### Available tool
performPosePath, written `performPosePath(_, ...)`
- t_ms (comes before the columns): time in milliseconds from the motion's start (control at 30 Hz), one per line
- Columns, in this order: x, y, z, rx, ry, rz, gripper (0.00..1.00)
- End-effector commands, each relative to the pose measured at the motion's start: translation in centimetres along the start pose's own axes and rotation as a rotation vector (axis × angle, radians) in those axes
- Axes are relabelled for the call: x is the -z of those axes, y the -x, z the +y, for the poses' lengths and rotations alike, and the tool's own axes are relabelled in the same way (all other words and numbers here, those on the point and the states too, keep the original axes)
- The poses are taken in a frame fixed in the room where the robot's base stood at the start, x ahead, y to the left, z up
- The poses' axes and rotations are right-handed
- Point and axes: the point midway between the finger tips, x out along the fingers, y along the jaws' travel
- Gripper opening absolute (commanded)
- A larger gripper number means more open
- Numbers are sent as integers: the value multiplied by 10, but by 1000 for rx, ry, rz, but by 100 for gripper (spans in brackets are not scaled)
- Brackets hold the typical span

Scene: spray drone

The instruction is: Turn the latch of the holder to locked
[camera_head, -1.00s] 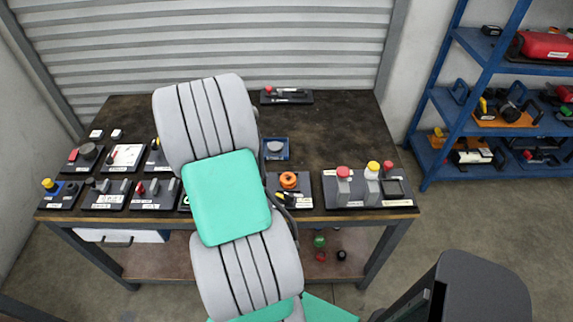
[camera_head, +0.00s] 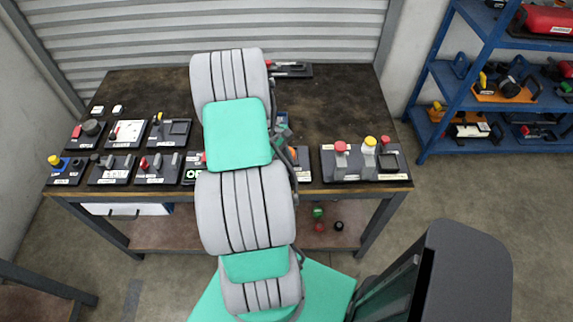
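I cannot tell for sure which device is the holder with the latch. A small dark device (camera_head: 291,70) with a red knob sits at the table's back edge, its left end partly behind my arm. A device with an orange part (camera_head: 292,153) stands near the front edge, mostly hidden by my arm. Dark parts near the end of my arm (camera_head: 284,136) show beside the arm, over this device. My gripper's fingers cannot be made out, so its opening and any contact are hidden.
The dark table (camera_head: 330,105) carries several switch panels along its front left. A panel with red and yellow buttons (camera_head: 364,165) stands at front right. The table's back right is clear. A blue shelf (camera_head: 440,75) with tools stands at right.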

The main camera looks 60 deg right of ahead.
Motion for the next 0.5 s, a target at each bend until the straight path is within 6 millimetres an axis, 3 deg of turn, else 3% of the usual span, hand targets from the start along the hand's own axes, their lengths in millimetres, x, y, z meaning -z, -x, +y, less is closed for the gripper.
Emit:
performPosePath(333, 0, 0, 0, 0, 1, 0, 0)
performPosePath(500, 0, 0, 0, 0, 1, 0, 0)
